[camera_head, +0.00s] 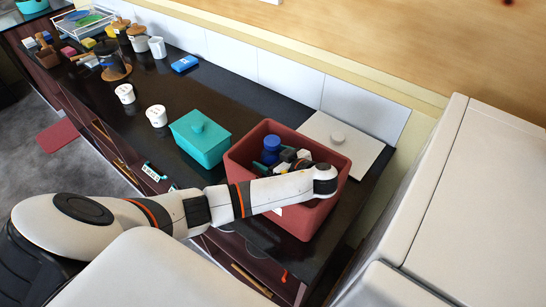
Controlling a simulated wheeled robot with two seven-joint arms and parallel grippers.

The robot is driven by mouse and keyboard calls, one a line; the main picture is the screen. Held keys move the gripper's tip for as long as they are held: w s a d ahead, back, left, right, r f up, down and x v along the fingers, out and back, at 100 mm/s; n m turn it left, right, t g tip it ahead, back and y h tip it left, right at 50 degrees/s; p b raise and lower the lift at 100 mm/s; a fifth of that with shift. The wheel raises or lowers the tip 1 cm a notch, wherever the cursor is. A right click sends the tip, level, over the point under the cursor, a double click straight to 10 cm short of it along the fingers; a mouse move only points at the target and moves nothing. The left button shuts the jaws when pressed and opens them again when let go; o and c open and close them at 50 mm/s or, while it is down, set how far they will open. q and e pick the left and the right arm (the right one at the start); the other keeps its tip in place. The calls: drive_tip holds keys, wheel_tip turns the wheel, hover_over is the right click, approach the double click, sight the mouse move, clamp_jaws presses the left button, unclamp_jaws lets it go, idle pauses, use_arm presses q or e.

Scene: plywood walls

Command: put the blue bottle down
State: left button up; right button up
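The blue bottle (271,144) shows its round dark-blue top inside a red bin (240,172) on the dark counter. Its lower part is hidden by the bin and by my gripper. My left arm comes in from the left and passes over the front of the bin. My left gripper (279,163) is down inside the bin, close to the bottle. The fingers are small and partly hidden, so I cannot tell whether they are closed on the bottle or only beside it. My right gripper is not in view.
A teal lidded box (200,140) stands left of the bin, and a white lid with a knob (345,155) lies behind it. White mugs (156,115), a blue box (185,63) and several kitchen items are farther left. A large white appliance (480,200) stands at right.

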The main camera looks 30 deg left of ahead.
use_arm(q)
drive_tip(key=shift+r, duration=0.2)
drive_tip(key=shift+d+f, duration=0.1)
drive_tip(key=shift+d, duration=0.25)
drive_tip(key=b+v, duration=0.1)
drive_tip(key=v, duration=1)
drive_tip(key=shift+s+d+r, duration=0.1)
drive_tip(key=shift+r, duration=0.1)
